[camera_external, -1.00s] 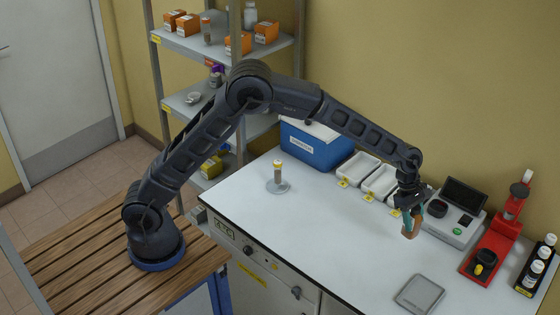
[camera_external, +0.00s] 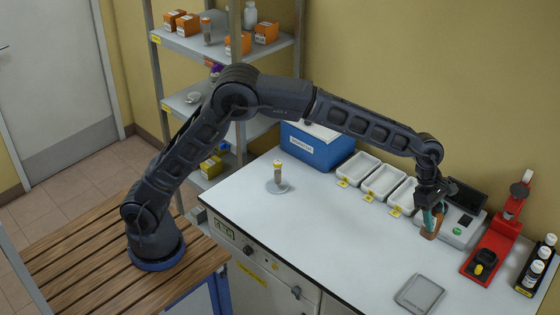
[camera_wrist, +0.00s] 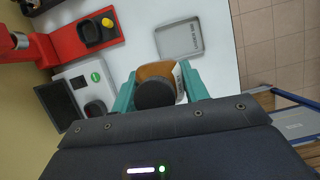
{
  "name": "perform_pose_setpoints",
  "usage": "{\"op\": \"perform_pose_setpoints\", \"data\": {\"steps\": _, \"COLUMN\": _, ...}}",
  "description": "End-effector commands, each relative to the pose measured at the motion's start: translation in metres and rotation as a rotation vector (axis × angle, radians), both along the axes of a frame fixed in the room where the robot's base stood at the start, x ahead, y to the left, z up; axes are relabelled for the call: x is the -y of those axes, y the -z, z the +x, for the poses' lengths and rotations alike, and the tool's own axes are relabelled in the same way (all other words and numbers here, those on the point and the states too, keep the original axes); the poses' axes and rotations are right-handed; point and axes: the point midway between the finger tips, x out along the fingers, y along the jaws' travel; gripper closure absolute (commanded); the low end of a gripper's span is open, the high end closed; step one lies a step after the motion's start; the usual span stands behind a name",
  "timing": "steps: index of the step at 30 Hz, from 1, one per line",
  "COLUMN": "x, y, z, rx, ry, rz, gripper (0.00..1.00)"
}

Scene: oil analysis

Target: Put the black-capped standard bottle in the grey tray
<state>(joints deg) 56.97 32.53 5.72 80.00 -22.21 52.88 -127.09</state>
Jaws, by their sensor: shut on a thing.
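My gripper (camera_external: 434,214) is shut on an amber-brown bottle (camera_external: 431,227), held above the bench beside the grey and white instrument. In the wrist view the bottle's black cap (camera_wrist: 155,93) faces the camera, with its brown body and a white label (camera_wrist: 178,80) between the teal fingers of my gripper (camera_wrist: 160,92). The grey tray (camera_external: 420,294) lies flat and empty near the front of the bench, below and slightly left of the bottle in the external view. It also shows in the wrist view (camera_wrist: 180,40), past the bottle.
The instrument with a dark screen (camera_external: 464,226) is close to the gripper. A red stand (camera_external: 494,248) and a black rack of white-capped bottles (camera_external: 532,275) are at right. White bins (camera_external: 384,182) line the wall. A capped sample (camera_external: 278,172) stands on a small disc at left.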

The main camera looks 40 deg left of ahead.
Motion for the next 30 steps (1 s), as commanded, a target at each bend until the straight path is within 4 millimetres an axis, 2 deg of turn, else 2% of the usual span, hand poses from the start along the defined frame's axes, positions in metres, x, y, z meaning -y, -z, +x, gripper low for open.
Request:
{"op": "perform_pose_setpoints", "data": {"steps": 1, "x": 0.014, "y": -0.001, "z": -0.013, "rx": 0.002, "ry": -0.008, "rz": -0.002, "gripper": 0.82}}
{"op": "perform_pose_setpoints", "data": {"steps": 6, "x": 0.043, "y": -0.003, "z": -0.041, "rx": 0.002, "ry": -0.050, "rz": -0.006, "gripper": 0.82}}
{"op": "perform_pose_setpoints", "data": {"steps": 11, "x": 0.057, "y": -0.003, "z": -0.055, "rx": 0.001, "ry": -0.070, "rz": -0.008, "gripper": 0.82}}
{"op": "perform_pose_setpoints", "data": {"steps": 14, "x": 0.059, "y": 0.005, "z": -0.057, "rx": 0.000, "ry": -0.075, "rz": -0.008, "gripper": 0.82}}
{"op": "perform_pose_setpoints", "data": {"steps": 30, "x": 0.058, "y": 0.117, "z": -0.057, "rx": 0.000, "ry": -0.076, "rz": -0.007, "gripper": 0.82}}
